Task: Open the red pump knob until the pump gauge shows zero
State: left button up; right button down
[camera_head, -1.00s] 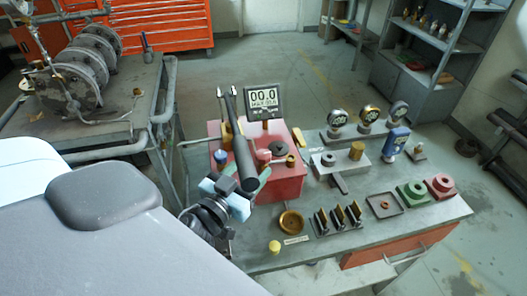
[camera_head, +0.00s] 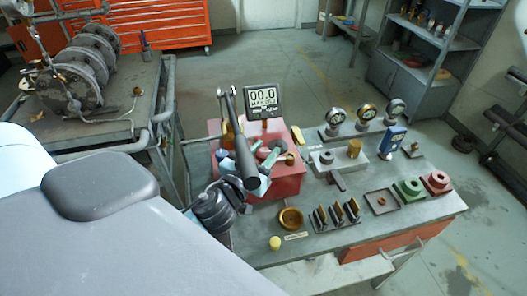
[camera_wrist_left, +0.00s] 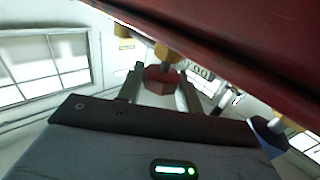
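The red pump block (camera_head: 288,184) stands on the left part of the workbench. Its digital gauge (camera_head: 263,99) rises behind it and reads 00.0. My left gripper (camera_head: 262,156) is low over the top of the pump block, partly hidden by a dark bar in front. In the left wrist view, the red knob (camera_wrist_left: 162,80) sits on a brass fitting between the two spread fingers of my left gripper (camera_wrist_left: 160,88). The fingers look open, one on each side of the knob; contact is not clear. My right gripper is not in view.
A dark bar (camera_head: 240,150) slants up across the pump. Right of it on the workbench (camera_head: 345,235) stand round gauges (camera_head: 366,112), a blue device (camera_head: 391,141), a brass ring (camera_head: 291,218), a slotted rack (camera_head: 336,216), and green (camera_head: 408,190) and red (camera_head: 436,182) blocks.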

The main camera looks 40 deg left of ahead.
pick_arm(q)
jog(key=c, duration=0.5)
jog(key=shift+n+y, duration=0.5)
jog(key=shift+y, duration=0.3)
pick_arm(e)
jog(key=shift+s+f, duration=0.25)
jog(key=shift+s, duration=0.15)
pick_arm(q)
jog(key=shift+n+y, duration=0.3)
jog(key=shift+y, duration=0.1)
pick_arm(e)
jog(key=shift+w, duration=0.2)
pick_arm(q)
jog(key=o, duration=1)
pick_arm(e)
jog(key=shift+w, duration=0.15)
